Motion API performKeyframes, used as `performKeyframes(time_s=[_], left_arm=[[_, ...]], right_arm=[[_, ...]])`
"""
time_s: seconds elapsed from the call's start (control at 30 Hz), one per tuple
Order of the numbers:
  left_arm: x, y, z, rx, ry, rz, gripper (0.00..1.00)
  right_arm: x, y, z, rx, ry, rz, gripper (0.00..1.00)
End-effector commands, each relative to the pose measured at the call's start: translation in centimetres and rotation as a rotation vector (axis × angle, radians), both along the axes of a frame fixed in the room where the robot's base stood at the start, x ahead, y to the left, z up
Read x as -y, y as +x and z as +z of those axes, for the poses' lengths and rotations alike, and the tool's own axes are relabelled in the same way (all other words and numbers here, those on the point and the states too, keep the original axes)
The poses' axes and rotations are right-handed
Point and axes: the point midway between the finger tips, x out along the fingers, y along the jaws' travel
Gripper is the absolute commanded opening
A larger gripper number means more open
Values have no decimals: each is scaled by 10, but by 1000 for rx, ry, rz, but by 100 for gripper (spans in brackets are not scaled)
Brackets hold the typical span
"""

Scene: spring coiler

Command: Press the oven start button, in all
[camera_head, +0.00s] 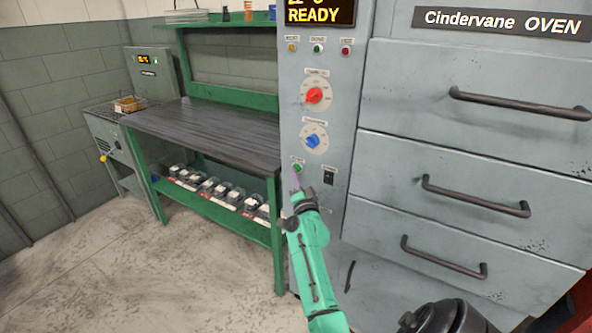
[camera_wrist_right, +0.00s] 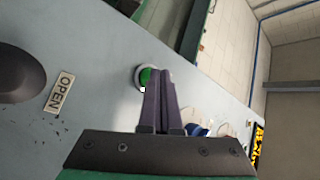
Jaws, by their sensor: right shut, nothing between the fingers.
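The oven's start button is a green round button (camera_head: 298,167) low on the grey control panel (camera_head: 345,110). It also shows in the right wrist view as a green disc (camera_wrist_right: 145,76) in a pale ring, partly hidden behind my fingers. My right gripper (camera_head: 295,179) is shut and empty, its fingertips just below the button in the head view. In the right wrist view the closed fingertips (camera_wrist_right: 161,74) overlap the button's right edge. I cannot tell whether they touch it. My left gripper is not in view.
Above are a blue knob (camera_head: 312,141), a red knob (camera_head: 314,95) and a READY display (camera_head: 318,14). Oven drawers with dark handles (camera_head: 476,195) are at right. A green workbench (camera_head: 205,130) stands at left; the floor before it is clear.

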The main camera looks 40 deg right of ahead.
Motion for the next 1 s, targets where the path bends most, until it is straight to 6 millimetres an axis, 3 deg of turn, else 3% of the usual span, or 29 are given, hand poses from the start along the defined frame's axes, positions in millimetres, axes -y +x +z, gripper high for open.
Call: performKeyframes(time_s=[0.67,1.0], left_arm=[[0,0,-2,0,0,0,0],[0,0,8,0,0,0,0]], right_arm=[[5,1,1,1,-1,0,0],[-10,-4,1,0,0,0,0]])
